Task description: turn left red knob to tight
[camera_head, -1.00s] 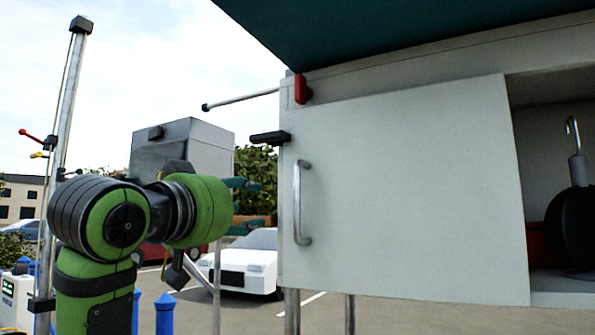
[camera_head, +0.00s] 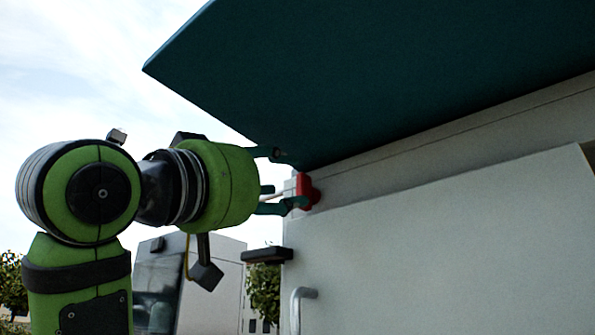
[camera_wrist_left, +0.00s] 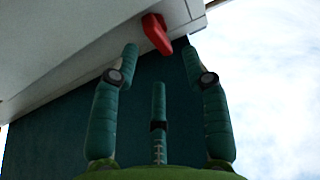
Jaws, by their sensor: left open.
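The red knob (camera_head: 308,190) sits on the left end of the pale cabinet face, just under the dark teal canopy. In the left wrist view the red knob (camera_wrist_left: 157,34) shows ahead, between and just beyond the fingertips. My left gripper (camera_head: 290,180) is open, with teal fingers on either side of the knob's height, close to its left. It also shows in the left wrist view (camera_wrist_left: 160,62), fingers spread and empty. I cannot tell whether a finger touches the knob. My right gripper is not in view.
The dark teal canopy (camera_head: 370,70) overhangs close above the gripper. A dark bracket (camera_head: 267,255) juts from the cabinet's left edge below. The white door panel (camera_head: 450,240) with a metal handle (camera_head: 299,308) fills the lower right. Open sky lies left.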

